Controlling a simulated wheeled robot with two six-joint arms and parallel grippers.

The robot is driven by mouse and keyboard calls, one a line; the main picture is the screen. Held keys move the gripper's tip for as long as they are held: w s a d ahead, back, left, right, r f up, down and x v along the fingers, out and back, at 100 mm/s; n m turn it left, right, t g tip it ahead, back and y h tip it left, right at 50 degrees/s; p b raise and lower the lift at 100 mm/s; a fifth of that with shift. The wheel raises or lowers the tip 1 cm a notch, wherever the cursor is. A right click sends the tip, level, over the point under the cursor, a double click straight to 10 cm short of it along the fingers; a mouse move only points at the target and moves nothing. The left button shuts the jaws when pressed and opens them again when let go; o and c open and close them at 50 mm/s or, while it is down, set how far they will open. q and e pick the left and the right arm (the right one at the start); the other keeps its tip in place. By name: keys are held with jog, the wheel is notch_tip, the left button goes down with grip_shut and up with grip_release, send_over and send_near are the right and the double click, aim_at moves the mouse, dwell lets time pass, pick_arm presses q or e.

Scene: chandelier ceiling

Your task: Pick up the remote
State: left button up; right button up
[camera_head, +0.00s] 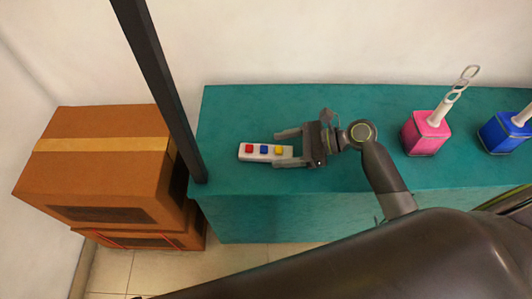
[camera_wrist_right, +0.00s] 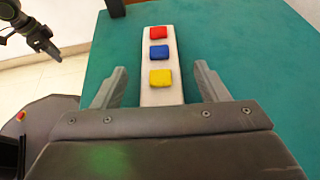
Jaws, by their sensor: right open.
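The remote (camera_head: 255,153) is a slim white bar with a red, a blue and a yellow button, lying flat on the teal table (camera_head: 225,110). My right gripper (camera_head: 276,150) is open, with one finger on each side of the remote's yellow-button end. In the right wrist view the remote (camera_wrist_right: 158,90) runs lengthwise between the two fingers, with a gap on both sides. Its near end is hidden behind the gripper body. My left gripper (camera_wrist_right: 42,38) shows small and dark at the upper left of the wrist view, away from the remote; its jaws are unclear.
A pink holder (camera_head: 427,133) and a blue holder (camera_head: 502,134) with white handles stand on the table to the right. A dark post (camera_head: 160,80) rises at the table's left end. Stacked cardboard boxes (camera_head: 95,185) stand left of the table. The tabletop around the remote is clear.

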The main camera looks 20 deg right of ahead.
aim_at(266, 153)
jog(key=shift+x, duration=1.4)
jog(key=c, duration=1.2)
jog(key=shift+o, duration=0.2)
